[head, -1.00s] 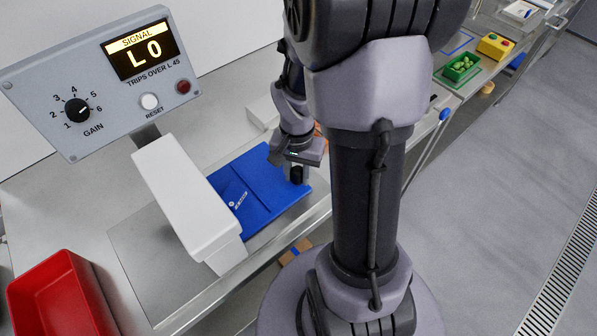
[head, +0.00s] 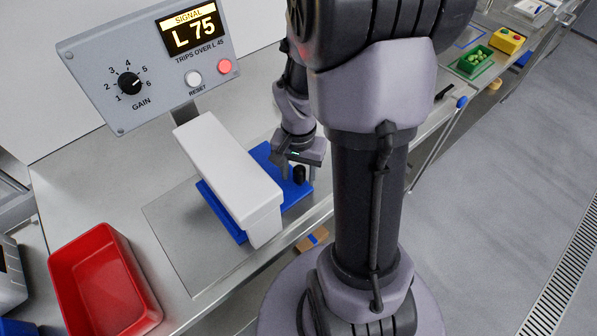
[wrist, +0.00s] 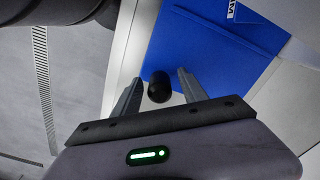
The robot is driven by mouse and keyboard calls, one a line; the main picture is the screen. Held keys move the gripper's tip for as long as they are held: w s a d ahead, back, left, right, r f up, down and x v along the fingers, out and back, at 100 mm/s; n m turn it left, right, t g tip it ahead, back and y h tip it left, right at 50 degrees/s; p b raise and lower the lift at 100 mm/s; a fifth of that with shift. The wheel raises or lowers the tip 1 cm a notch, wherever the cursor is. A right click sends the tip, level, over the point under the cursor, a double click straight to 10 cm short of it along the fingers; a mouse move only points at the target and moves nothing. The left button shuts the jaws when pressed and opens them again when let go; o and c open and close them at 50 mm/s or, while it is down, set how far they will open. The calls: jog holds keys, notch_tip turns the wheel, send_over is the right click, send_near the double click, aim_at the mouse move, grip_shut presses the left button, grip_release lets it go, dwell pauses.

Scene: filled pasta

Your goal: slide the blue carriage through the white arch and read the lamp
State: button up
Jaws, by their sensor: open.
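The blue carriage (head: 269,155) lies under the white arch (head: 228,170), with blue showing on both sides of it. Its middle is hidden by the arch. A black knob (head: 299,175) stands on its right part. My gripper (head: 298,179) is open, with its fingers on either side of the knob. In the wrist view the knob (wrist: 159,87) sits between the open fingers (wrist: 159,78), with gaps beside it. The panel's display (head: 194,36) reads SIGNAL L 75. The lamp (head: 225,66) glows bright red. The panel says it trips over L 45.
The panel has a white reset button (head: 194,79) and a gain dial (head: 129,84) with its mark towards 5 to 6. A red bin (head: 103,282) stands left of the arch. A green tray (head: 472,62) and a yellow box (head: 506,40) are far right.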

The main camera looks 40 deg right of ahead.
notch_tip(320, 180, up, 17)
jog(key=p, duration=0.7)
jog(key=shift+r, duration=0.2)
jog(key=shift+d, duration=0.1)
